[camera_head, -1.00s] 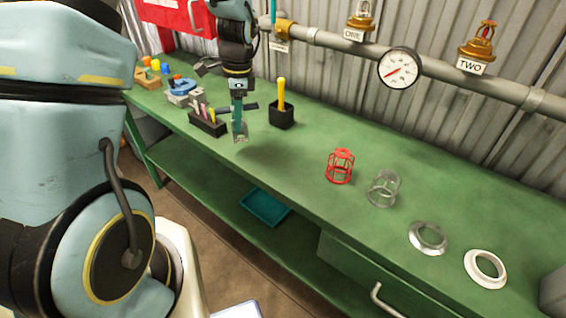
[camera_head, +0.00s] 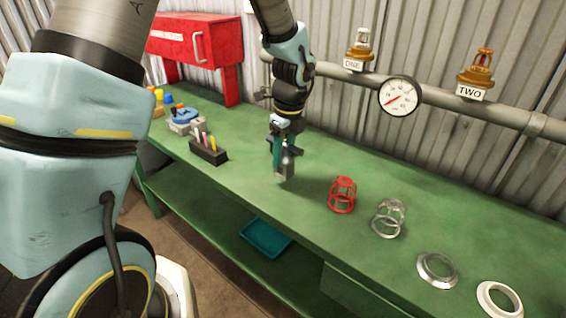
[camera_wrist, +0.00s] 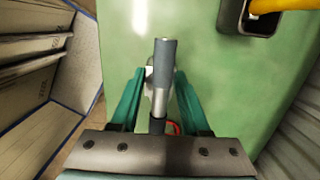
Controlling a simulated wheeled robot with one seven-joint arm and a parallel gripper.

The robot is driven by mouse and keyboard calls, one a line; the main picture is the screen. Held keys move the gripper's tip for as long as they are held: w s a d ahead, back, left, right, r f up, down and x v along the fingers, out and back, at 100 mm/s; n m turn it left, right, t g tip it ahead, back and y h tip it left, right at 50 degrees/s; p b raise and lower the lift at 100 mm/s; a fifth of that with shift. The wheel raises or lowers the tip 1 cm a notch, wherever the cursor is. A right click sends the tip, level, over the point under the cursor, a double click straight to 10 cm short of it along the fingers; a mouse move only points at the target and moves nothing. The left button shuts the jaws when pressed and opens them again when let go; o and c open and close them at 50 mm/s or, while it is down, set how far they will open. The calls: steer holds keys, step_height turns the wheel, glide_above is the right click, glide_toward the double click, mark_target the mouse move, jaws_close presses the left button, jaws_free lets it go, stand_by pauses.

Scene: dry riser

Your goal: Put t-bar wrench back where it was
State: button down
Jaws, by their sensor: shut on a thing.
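My gripper (camera_head: 283,152) is over the middle of the green workbench, to the left of the red wire cage. In the wrist view its teal fingers (camera_wrist: 158,88) are shut on a metal bar with a dark grey end, which I take to be the t-bar wrench (camera_wrist: 164,62). In the head view part of the wrench (camera_head: 288,166) shows below the fingers. Its crossbar is not clear in either view. I cannot tell whether its lower end touches the bench.
A black block with markers (camera_head: 208,152) is left. The red cage (camera_head: 342,194), grey cage (camera_head: 388,218) and two rings lie right. Pipe and gauge (camera_head: 399,96) are behind.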

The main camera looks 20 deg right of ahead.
mark_target(284, 159)
steer(key=shift+f, duration=1.5)
steer(key=shift+f, duration=0.1)
steer(key=shift+c, duration=1.9)
jaws_free()
steer(key=r, duration=0.8)
steer(key=s+r+b, duration=0.1)
steer(key=r, duration=0.3)
steer(key=shift+s+d+r, duration=0.1)
steer(key=shift+d, duration=0.25)
steer(key=s+a+f+n, duration=0.1)
steer(key=a+n, duration=1.3)
steer(key=a, duration=0.1)
steer(key=s+a+f+n, duration=0.1)
steer(key=s+a+n, duration=0.1)
steer(key=a+n, duration=1.3)
steer(key=shift+a+f+h, duration=0.2)
steer(key=shift+a+h, duration=0.2)
